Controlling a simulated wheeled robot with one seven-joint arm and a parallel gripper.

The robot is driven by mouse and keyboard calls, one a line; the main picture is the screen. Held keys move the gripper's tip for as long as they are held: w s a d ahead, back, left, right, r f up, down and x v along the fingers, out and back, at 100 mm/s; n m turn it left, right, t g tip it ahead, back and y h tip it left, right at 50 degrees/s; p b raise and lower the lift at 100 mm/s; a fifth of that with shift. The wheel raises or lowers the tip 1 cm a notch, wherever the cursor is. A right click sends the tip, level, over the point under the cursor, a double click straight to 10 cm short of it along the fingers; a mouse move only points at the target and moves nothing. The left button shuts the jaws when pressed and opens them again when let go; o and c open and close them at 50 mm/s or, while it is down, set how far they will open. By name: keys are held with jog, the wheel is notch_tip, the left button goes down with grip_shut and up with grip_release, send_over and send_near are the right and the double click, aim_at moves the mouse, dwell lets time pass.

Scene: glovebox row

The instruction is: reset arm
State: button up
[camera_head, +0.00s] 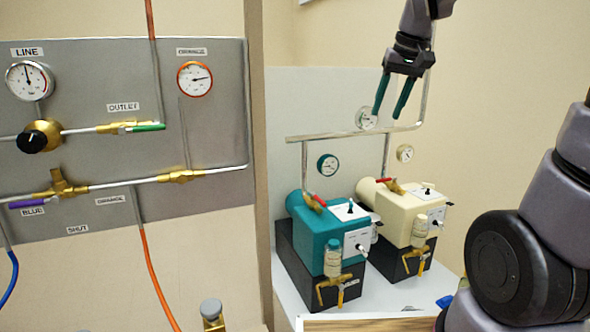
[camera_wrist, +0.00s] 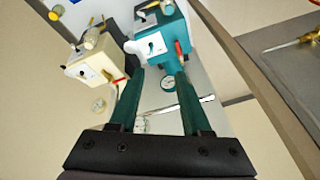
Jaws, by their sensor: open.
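My gripper (camera_head: 392,98) hangs from the upper part of the head view, its two green fingers apart and nothing between them. It is in front of the back panel, above the horizontal grey pipe and the two pump units. In the wrist view my gripper (camera_wrist: 158,100) shows both fingers spread, with empty space between them. The teal unit (camera_wrist: 160,42) and the cream unit (camera_wrist: 98,62) appear beyond the fingertips there. No object is held.
The teal unit (camera_head: 328,232) and cream unit (camera_head: 400,215) stand on black bases below. A grey panel (camera_head: 90,80) with gauges, valves and hoses is at left. The pipe (camera_head: 340,135) runs close below my fingertips. A wooden edge (camera_head: 370,324) shows at the bottom.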

jog(key=s+d+r+m+t, duration=0.1)
jog(key=s+d+m+t, duration=0.2)
jog(key=s, duration=1)
jog(key=shift+s+d+m, duration=0.3)
jog(key=shift+r, duration=0.1)
dwell(0.9)
